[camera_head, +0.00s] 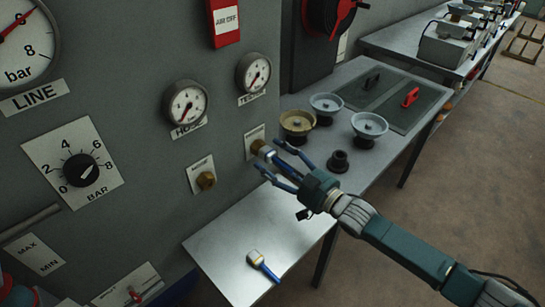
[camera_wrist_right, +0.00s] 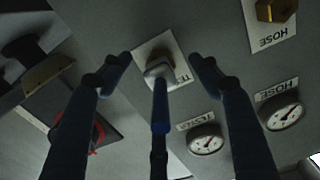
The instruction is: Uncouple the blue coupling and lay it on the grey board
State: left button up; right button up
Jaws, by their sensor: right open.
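The blue coupling (camera_head: 285,165) sits on the brass fitting (camera_head: 257,146) of the panel's TEST port, its silver collar against the port and its blue body pointing outward. In the right wrist view the blue coupling (camera_wrist_right: 160,105) stands between my fingers, with apparent gaps on both sides. My right gripper (camera_head: 277,157) is open around it, its fingertips near the collar. The grey board (camera_head: 354,97) lies on the bench behind, in two dark panels, one with a black handle-like piece and one with a red one. My left gripper is not in view.
Three round bowl-like pieces (camera_head: 369,124) and a small black round part (camera_head: 339,161) stand on the bench, between my gripper and the board. A blue-handled brush (camera_head: 262,264) lies at the front. Another brass port (camera_head: 206,180) and gauges (camera_head: 186,105) are on the panel.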

jog(key=v, duration=1)
